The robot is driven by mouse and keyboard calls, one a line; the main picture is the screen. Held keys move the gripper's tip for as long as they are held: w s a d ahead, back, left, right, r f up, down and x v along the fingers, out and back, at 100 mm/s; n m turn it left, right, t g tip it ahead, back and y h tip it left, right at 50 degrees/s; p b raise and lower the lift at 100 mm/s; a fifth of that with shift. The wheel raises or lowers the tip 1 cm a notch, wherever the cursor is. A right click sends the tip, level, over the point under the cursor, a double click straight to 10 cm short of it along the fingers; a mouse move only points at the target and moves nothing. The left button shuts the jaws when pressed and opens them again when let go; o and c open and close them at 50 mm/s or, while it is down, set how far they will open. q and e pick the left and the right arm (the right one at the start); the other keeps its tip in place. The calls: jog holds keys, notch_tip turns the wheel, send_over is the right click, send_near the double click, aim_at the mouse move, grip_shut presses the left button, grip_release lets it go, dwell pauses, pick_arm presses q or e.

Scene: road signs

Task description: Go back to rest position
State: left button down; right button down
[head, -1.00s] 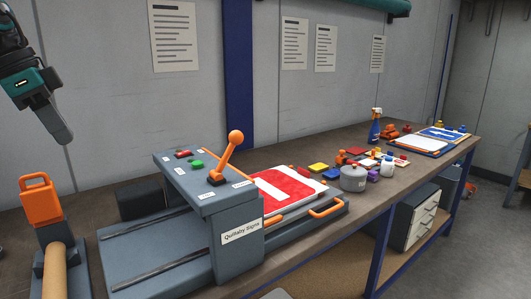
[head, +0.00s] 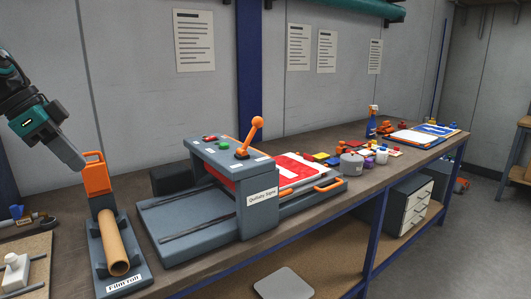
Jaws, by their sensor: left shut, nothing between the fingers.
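My left gripper (head: 72,158) is at the left of the head view, raised above the bench. It is shut and empty, its fingertips apart from everything, just left of the orange handle of the film roll holder as the picture shows it. My right gripper is not in view. The grey sign press (head: 205,215) stands on the bench with its orange lever (head: 250,136) tilted up. A red and white sign (head: 293,168) lies at the far side of the press, on a tray with orange handles.
The film roll (head: 116,243) lies in its holder at the front left. Pots, coloured blocks and a spray bottle (head: 373,122) stand farther along the bench (head: 345,200). A drawer unit (head: 410,205) sits below. The floor at right (head: 470,240) is clear.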

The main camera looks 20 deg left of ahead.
pick_arm(q)
jog(key=s+d+f+n+t+h, duration=0.15)
jog(key=d+f+t, duration=0.3)
jog(key=f, duration=1.05)
jog(key=d+f+m+t+h, duration=0.15)
jog(key=d+f+t, duration=0.3)
jog(key=f, duration=1.15)
jog(key=s+d+f+n+y, duration=0.1)
jog(key=s+d+f+n, duration=0.1)
jog(key=d, duration=0.5)
jog(key=s+d+f+n+g+y, duration=0.1)
jog(key=s+d+f+n+y, duration=0.1)
jog(key=s+d+f, duration=0.3)
jog(key=s+d+f+n+g+y, duration=0.1)
jog(key=s+d+f, duration=0.3)
jog(key=d, duration=0.5)
notch_tip(320, 180, down, 3)
jog(key=shift+r+n+y, duration=0.2)
jog(key=shift+n+y, duration=0.4)
jog(key=shift+y, duration=0.1)
